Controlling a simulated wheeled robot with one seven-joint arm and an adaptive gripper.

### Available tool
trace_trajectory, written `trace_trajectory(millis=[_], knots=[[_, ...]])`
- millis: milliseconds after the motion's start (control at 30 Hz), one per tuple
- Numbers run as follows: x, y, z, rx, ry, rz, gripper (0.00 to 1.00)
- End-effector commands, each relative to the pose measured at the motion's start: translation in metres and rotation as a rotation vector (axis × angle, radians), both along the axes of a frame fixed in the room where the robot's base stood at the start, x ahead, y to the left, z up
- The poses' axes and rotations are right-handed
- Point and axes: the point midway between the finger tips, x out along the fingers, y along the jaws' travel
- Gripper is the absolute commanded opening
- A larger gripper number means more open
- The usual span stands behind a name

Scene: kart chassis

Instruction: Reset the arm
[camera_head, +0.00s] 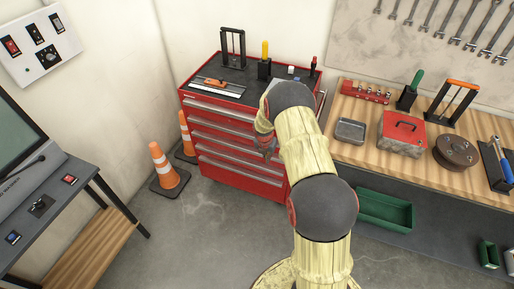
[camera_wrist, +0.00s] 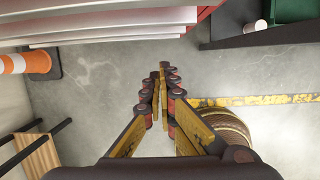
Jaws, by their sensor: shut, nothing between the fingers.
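My gripper (camera_wrist: 164,72) points down over the bare grey floor in the wrist view, its two fingers together and empty. In the head view the yellow arm rises from the bottom and bends over at the top, and part of my gripper (camera_head: 266,145) hangs in front of the red tool cabinet (camera_head: 238,165). Whether it touches the cabinet cannot be told from there. In the wrist view the cabinet's drawer fronts (camera_wrist: 100,30) lie along the top, apart from the fingers.
Orange cones (camera_head: 165,168) stand left of the cabinet. A console desk (camera_head: 50,200) stands at left. The floor between (camera_head: 215,240) is clear.

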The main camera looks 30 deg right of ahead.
Motion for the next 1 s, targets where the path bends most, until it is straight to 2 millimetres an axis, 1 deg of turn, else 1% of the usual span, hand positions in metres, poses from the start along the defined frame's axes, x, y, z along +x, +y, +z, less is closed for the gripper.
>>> trace_trajectory(millis=[267,367,467,567,600,667,700,767,800,867,900,967,1000], knots=[[-0.001,0.001,0.001,0.003,-0.004,-0.021,0.00],[-0.002,0.001,0.001,0.017,-0.016,-0.113,0.00],[-0.010,0.002,-0.001,0.044,-0.025,-0.297,0.00],[-0.041,0.015,-0.013,0.082,0.007,-0.547,0.00],[-0.055,0.021,-0.016,0.094,0.023,-0.650,0.00],[-0.073,0.028,-0.012,0.104,0.037,-0.808,0.00],[-0.084,0.033,-0.004,0.108,0.041,-0.914,0.00],[-0.097,0.042,0.013,0.110,0.039,-1.067,0.00],[-0.105,0.048,0.026,0.112,0.035,-1.169,0.00],[-0.117,0.060,0.051,0.111,0.021,-1.318,0.00],[-0.124,0.069,0.070,0.111,0.011,-1.417,0.00],[-0.135,0.083,0.101,0.113,-0.013,-1.558,0.00],[-0.143,0.093,0.120,0.117,-0.030,-1.645,0.00]])
